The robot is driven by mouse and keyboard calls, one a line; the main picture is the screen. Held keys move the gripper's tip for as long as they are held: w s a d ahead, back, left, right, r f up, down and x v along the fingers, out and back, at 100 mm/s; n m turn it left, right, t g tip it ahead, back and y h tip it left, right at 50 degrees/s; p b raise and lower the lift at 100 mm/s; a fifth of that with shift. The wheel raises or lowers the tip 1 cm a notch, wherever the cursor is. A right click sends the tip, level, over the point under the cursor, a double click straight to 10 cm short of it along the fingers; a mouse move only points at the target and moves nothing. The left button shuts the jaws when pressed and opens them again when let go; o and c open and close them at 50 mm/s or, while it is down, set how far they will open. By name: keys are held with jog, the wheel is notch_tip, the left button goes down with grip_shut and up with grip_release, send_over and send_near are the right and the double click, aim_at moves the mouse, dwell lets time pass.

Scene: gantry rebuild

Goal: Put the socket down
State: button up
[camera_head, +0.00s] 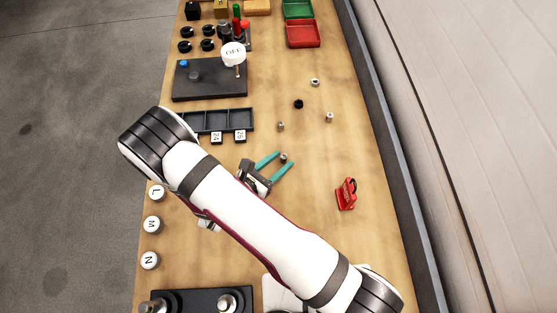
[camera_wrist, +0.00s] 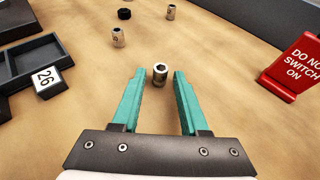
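A small metal socket (camera_wrist: 160,76) stands upright on the wooden table between the tips of my gripper's teal fingers. It also shows in the camera_head view (camera_head: 284,157). My gripper (camera_wrist: 160,82) is open; a gap shows between the socket and each finger, so it is not gripped. The gripper (camera_head: 275,165) also shows in the camera_head view, low over the middle of the bench. Other similar metal sockets stand farther back, one at the left (camera_wrist: 118,37) and one at the right (camera_wrist: 171,12).
A black compartment tray (camera_head: 225,120) with numbered tags lies left of the gripper. A red "DO NOT SWITCH ON" tag (camera_head: 346,194) stands to the right. A black ring (camera_head: 299,104) lies beyond. A dark base plate (camera_head: 209,80) is at the upper left. Bare wood surrounds the socket.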

jog(key=shift+o, duration=0.2)
jog(key=shift+r, duration=0.15)
jog(key=v, duration=1.2)
jog(key=shift+s, duration=0.1)
jog(key=s+d+r+m+g+y, duration=0.1)
jog(key=s+d+r+m+g, duration=0.2)
jog(key=d+r+m+g, duration=0.55)
jog(key=s+d+r+m+g+y, duration=0.1)
jog(key=s+d+r+m+g, duration=0.3)
jog(key=m, duration=0.7)
jog(key=s+a+r+m+t+y, duration=0.1)
jog(key=s+r+m+t+y, duration=0.1)
jog(key=s+r+m+y, duration=0.3)
jog(key=m+y, duration=0.4)
jog(key=m, duration=0.4)
jog(key=shift+s+t, duration=0.25)
jog(key=shift+t, duration=0.1)
jog(key=shift+o, duration=0.3)
jog(key=shift+a, duration=0.1)
